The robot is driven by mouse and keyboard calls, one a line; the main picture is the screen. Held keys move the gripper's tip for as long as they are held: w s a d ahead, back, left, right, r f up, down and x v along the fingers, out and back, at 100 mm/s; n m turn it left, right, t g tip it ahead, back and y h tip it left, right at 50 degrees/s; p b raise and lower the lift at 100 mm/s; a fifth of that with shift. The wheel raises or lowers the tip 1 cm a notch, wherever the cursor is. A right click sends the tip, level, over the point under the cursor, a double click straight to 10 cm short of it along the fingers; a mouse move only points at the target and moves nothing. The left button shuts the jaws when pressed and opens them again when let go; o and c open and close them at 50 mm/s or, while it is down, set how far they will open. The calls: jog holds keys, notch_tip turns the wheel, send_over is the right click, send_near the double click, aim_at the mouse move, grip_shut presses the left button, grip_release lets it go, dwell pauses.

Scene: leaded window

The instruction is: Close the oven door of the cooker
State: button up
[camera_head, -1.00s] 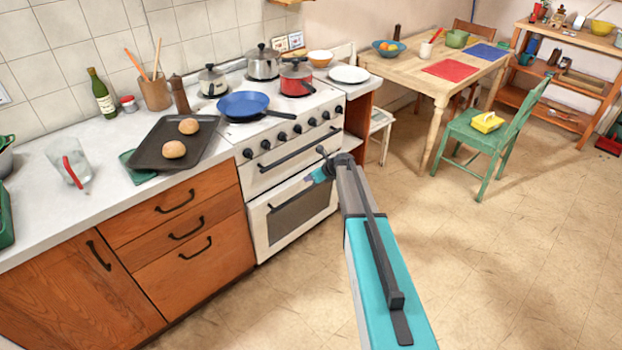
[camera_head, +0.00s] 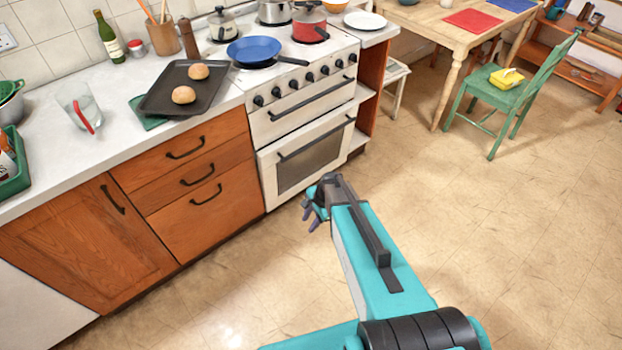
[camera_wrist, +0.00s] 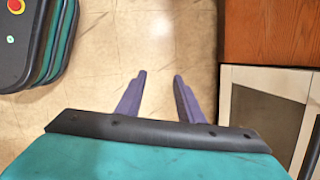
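The white cooker (camera_head: 270,122) stands at the end of the counter. Its oven door (camera_head: 268,178), with a dark window and a dark bar handle (camera_head: 315,140), looks upright and against the cooker front; a small gap cannot be ruled out. My gripper (camera_head: 309,215) is low over the floor in front of the door's lower part, apart from it. In the wrist view my gripper (camera_wrist: 160,74) has its two fingers spread with only floor between them. The oven door's white frame and dark window (camera_wrist: 262,115) show at the right there.
Wooden drawers (camera_head: 205,185) adjoin the cooker on the left. A blue pan (camera_head: 253,49) and pots are on the hob, and a baking tray (camera_head: 165,100) with two buns is on the counter. A green chair (camera_head: 500,100) stands at the right. The floor (camera_head: 470,230) is widely clear.

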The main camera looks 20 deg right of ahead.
jog(key=s+f+n+g+h, duration=0.1)
jog(key=s+n+g, duration=0.2)
jog(key=s+n, duration=0.5)
jog(key=s+a+f+n+g+h, duration=0.1)
jog(key=s+n, duration=0.6)
jog(key=s, duration=1.7)
jog(key=g+h, duration=0.1)
jog(key=g, duration=0.1)
jog(key=shift+s+f+n+g, duration=0.3)
jog(key=shift+s+n, duration=0.05)
jog(key=shift+n, duration=0.05)
jog(key=shift+a, duration=0.1)
jog(key=shift+a+h, duration=0.15)
jog(key=shift+h, duration=0.15)
